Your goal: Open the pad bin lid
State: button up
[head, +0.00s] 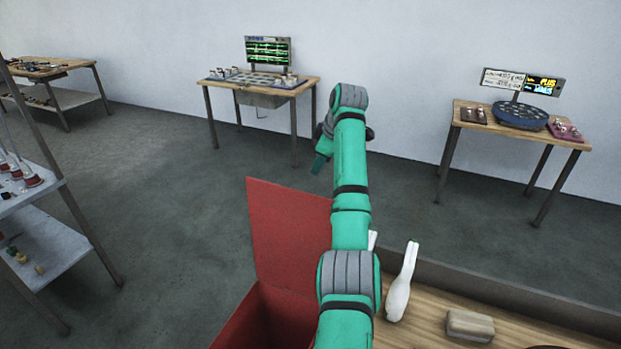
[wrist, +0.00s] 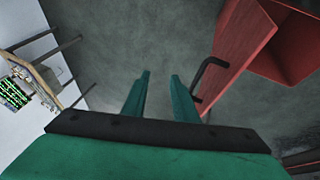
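The red pad bin (head: 258,312) stands at the bottom centre of the head view, partly hidden by my arm. Its red lid (head: 283,232) stands raised, nearly upright, and the bin's top is open. In the wrist view the lid (wrist: 243,45) is right of my fingers, with a black bar handle (wrist: 207,72) on its face; the bin (wrist: 292,48) is behind it. My gripper (wrist: 160,75) is open and empty. Its right finger is close to the handle; I cannot tell if they touch. In the head view my gripper (head: 320,162) is beyond the lid, largely hidden by my arm.
A wooden bench (head: 460,300) with white bottles (head: 401,285) and a tan block (head: 470,325) adjoins the bin at right. Tables with screens (head: 268,52) (head: 520,82) stand along the wall. A grey shelf (head: 45,245) is at left. The floor between is clear.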

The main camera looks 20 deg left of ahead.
jog(key=shift+a+r, duration=0.2)
jog(key=shift+r, duration=0.05)
jog(key=shift+s, duration=0.1)
dwell(0.5)
jog(key=v, duration=1)
jog(key=shift+r, duration=0.3)
jog(key=shift+d, duration=0.1)
